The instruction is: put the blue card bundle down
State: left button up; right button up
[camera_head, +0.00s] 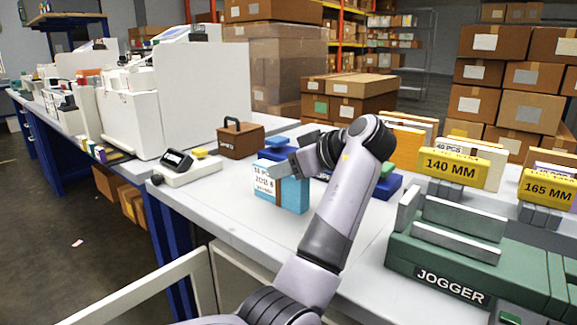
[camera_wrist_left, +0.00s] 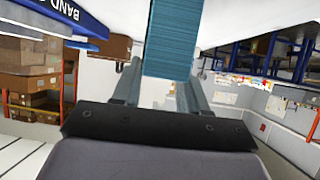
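The blue card bundle (camera_head: 293,194) has a white label on its left part and stands upright at the white table (camera_head: 226,205). It also shows in the left wrist view (camera_wrist_left: 172,40), between the two fingers. My left gripper (camera_head: 279,171) reaches in from the right and is shut on the bundle near its top. In the left wrist view my left gripper (camera_wrist_left: 160,88) has a finger on each side of it. I cannot tell whether the bundle's lower edge touches the table. My right gripper is not in view.
A brown box with a handle (camera_head: 241,140) and a small white device (camera_head: 184,168) stand to the left. A blue item (camera_head: 279,148) is behind the bundle. The green jogger (camera_head: 455,262) and yellow 140 MM sign (camera_head: 452,168) are right. Table is bare in front.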

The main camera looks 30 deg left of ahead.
pick_arm(q)
jog(key=shift+o, duration=1.2)
jog(key=shift+d+r, duration=0.1)
jog(key=shift+r, duration=0.15)
jog(key=p+v, duration=0.1)
jog(key=v, duration=0.6)
jog(key=shift+p, duration=0.35)
jog(key=shift+s+d, duration=0.1)
jog(key=shift+d, duration=0.05)
